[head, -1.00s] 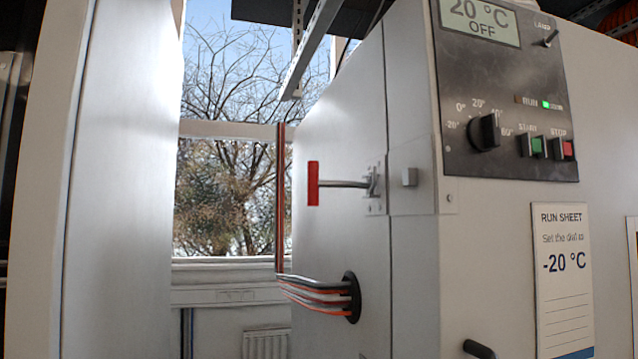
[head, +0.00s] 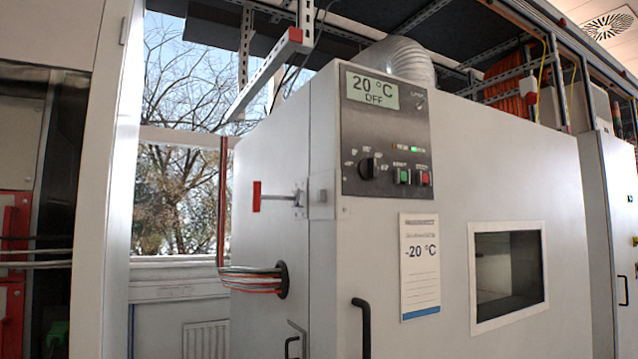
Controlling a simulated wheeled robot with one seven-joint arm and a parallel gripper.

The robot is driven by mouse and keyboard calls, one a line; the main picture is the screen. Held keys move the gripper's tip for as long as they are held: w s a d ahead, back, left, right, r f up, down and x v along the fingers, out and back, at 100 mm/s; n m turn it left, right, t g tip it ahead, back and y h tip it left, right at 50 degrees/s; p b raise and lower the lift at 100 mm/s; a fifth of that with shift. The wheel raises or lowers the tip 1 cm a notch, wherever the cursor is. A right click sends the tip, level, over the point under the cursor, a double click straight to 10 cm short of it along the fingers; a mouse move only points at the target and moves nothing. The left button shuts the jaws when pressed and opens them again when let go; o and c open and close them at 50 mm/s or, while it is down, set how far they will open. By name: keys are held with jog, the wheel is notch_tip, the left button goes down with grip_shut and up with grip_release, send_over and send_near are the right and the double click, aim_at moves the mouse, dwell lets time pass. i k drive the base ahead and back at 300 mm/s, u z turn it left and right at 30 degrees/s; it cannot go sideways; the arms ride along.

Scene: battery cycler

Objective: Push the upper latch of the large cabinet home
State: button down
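The large cabinet (head: 385,265) is a pale grey test chamber filling the middle of the head view. Its upper latch (head: 283,197) is on the left side face near the front seam. The latch's thin metal rod runs level to the left from a bracket and ends in an upright red grip (head: 257,197). A small metal block (head: 321,197) is across the seam from the bracket, and the rod points away from it. My gripper is not in view.
A cable bundle (head: 252,280) enters the side face below the latch. A black door handle (head: 363,322) stands out at the front. A metal rail with a red end (head: 295,35) hangs overhead. A tall pale panel (head: 118,190) is at left; a gap lies between.

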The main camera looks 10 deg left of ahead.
aim_at(257, 197)
jog(key=u, duration=0.65)
jog(key=i, duration=0.45)
jog(key=u, duration=0.9)
jog(key=i, duration=0.7)
jog(key=u, duration=0.1)
